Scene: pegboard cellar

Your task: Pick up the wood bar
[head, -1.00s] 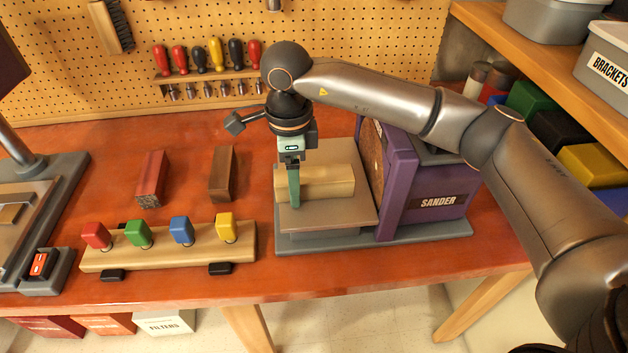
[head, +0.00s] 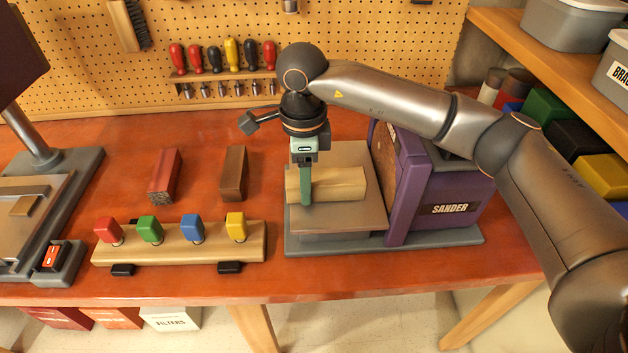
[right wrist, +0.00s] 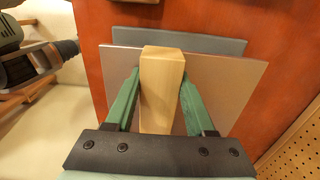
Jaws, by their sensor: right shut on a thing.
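The light wood bar (head: 338,184) lies along the sander's flat table (head: 345,216), its right end close to the sanding disc. My right gripper (head: 306,190) reaches down over the bar near its left end. In the right wrist view the bar (right wrist: 162,85) sits between the two green fingers (right wrist: 160,100), and the gripper is shut on it. I cannot tell whether the bar is lifted clear of the table. My left gripper is not in view.
The purple sander (head: 440,195) stands right of the bar. A reddish block (head: 165,175) and a brown block (head: 234,172) lie to the left. A wooden rack with coloured knobs (head: 180,248) sits at the front. A grey machine (head: 60,190) stands at far left.

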